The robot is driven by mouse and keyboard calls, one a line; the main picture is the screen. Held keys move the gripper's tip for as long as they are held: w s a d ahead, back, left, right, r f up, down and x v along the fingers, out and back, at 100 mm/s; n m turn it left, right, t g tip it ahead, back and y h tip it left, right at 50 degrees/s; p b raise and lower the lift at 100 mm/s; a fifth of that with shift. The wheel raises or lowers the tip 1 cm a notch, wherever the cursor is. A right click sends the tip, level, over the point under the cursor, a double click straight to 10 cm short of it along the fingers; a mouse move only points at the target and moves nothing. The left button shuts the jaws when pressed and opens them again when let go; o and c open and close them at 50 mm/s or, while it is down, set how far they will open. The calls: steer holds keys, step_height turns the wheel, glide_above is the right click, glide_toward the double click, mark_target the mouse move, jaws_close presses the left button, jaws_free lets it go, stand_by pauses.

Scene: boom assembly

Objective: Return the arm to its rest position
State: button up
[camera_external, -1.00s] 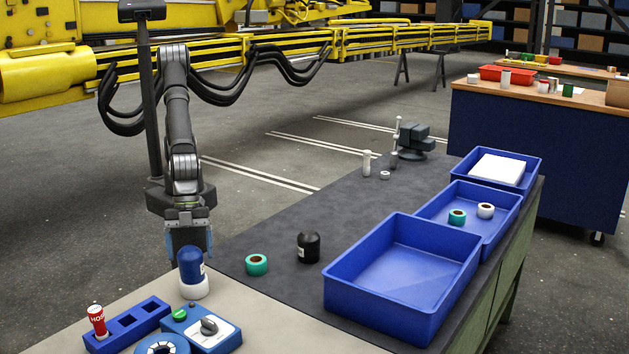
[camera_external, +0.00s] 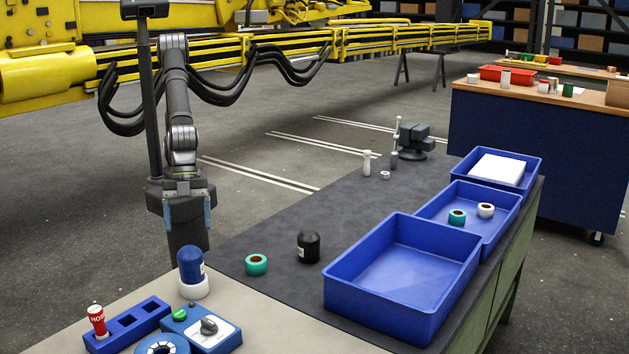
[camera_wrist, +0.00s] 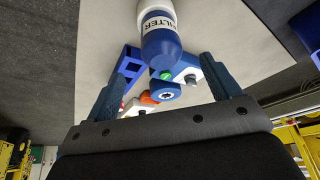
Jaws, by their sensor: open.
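My gripper (camera_wrist: 162,88) shows in the wrist view with its two blue-grey fingers spread wide and nothing between them. In the external view my gripper (camera_external: 187,217) hangs behind the table's left edge, above and behind a blue filter.
A blue block with sockets (camera_external: 127,326) and a blue switch box (camera_external: 203,330) stand near the filter. A teal tape roll (camera_external: 256,265) and a black bottle (camera_external: 308,247) stand on the dark mat. Blue trays (camera_external: 401,310) line the right side. The mat's middle is clear.

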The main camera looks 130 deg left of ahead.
mark_target(189, 247)
steer(key=x, duration=1.2)
steer(key=shift+f, duration=0.1)
step_height(189, 247, up, 2)
steer(key=shift+s+a+r, duration=0.1)
steer(key=shift+r, duration=0.45)
steer(key=shift+o, duration=0.2)
steer(key=o, duration=0.4)
steer(key=shift+c, duration=0.2)
